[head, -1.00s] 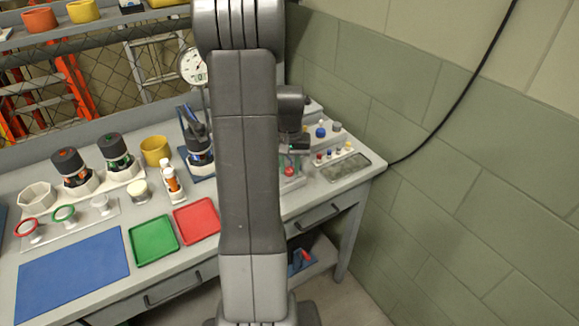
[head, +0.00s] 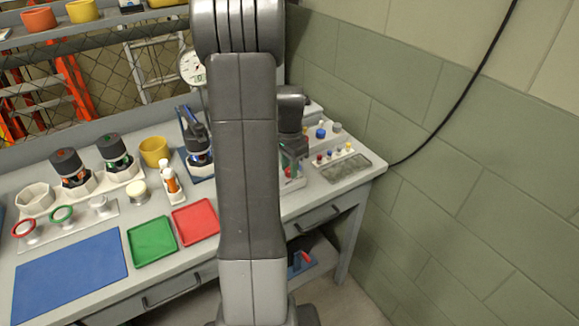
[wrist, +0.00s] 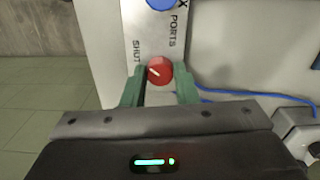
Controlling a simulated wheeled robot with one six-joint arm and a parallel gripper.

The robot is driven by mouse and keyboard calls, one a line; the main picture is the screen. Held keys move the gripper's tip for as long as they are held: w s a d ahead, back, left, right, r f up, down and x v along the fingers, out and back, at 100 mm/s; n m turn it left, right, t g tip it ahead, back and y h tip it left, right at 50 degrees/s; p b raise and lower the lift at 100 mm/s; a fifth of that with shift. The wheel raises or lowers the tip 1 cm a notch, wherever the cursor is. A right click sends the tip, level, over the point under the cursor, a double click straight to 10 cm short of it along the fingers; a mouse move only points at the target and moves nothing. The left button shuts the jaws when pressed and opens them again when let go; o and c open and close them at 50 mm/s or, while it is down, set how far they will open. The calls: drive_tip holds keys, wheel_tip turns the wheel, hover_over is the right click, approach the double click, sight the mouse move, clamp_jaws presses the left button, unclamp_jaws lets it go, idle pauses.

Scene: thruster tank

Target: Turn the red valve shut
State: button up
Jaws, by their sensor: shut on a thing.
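The red valve (wrist: 160,71) is a round red knob with a pale pointer mark, on a light plate (wrist: 148,40) lettered SHUT and PORTS. In the wrist view the pale mark points to the left and slightly up, on the side of the word SHUT. My gripper (wrist: 159,86) has its green fingers on either side of the knob and is shut on it. In the head view my gripper (head: 293,160) is low over the bench, and the red valve is mostly hidden by the fingers.
A blue knob (wrist: 161,3) sits beyond the red valve on the same plate. A blue cable (wrist: 240,93) runs to the right. In the head view, small coloured knobs (head: 335,154) and a grey tray (head: 347,168) lie right of my gripper, near the wall.

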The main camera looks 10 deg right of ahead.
drive_tip(key=shift+m, duration=0.7)
drive_tip(key=o, duration=1)
drive_tip(key=shift+r, duration=0.15)
wheel_tip(320, 180, up, 14)
drive_tip(key=shift+f, duration=0.2)
drive_tip(key=shift+f, duration=0.15)
wheel_tip(320, 180, down, 14)
drive_tip(key=shift+r, duration=0.15)
